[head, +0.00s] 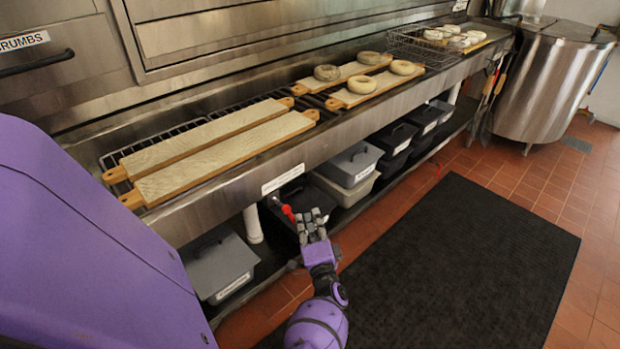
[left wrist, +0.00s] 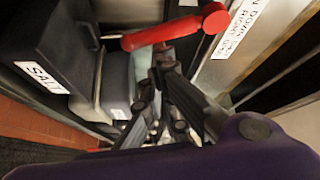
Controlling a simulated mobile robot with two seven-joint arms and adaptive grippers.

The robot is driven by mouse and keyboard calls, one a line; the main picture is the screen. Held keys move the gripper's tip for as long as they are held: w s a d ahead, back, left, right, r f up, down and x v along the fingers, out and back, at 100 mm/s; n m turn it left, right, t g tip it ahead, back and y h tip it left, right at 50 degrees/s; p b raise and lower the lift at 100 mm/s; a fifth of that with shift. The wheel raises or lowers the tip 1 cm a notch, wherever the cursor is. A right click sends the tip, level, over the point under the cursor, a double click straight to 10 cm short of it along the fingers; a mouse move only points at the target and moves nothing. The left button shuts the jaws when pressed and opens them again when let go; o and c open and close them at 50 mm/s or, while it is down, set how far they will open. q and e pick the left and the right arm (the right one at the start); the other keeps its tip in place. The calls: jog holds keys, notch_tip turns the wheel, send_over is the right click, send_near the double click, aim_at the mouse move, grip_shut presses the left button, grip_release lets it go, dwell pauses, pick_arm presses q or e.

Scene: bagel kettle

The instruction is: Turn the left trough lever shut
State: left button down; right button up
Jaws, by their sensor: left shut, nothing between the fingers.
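The red trough lever (head: 288,213) sits under the front edge of the steel trough, below a white label (head: 283,179). In the left wrist view the red lever (left wrist: 165,34) lies across the top, its thicker rounded end to the right. My left gripper (head: 312,222) is just right of the lever in the head view. In the left wrist view its fingertips (left wrist: 163,55) are closed together, empty, right at the lever's middle. I cannot tell whether they touch it. The lever's mount and valve are hidden. My right gripper is in neither view.
Lidded bins (head: 219,264) stand on the shelf under the trough, with a white pipe (head: 253,225) beside them. Long boards (head: 215,150) and bagels (head: 363,84) lie on top. A black mat (head: 470,250) covers open floor. A steel kettle (head: 548,85) stands at the right.

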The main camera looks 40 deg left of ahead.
pick_arm(q)
jog(key=shift+s+a+f+m+h+p, duration=0.1)
jog(key=shift+s+f+m+h+p, duration=0.45)
jog(key=shift+s+m+p, duration=0.45)
jog(key=shift+f, duration=0.1)
jog(key=shift+w, duration=0.1)
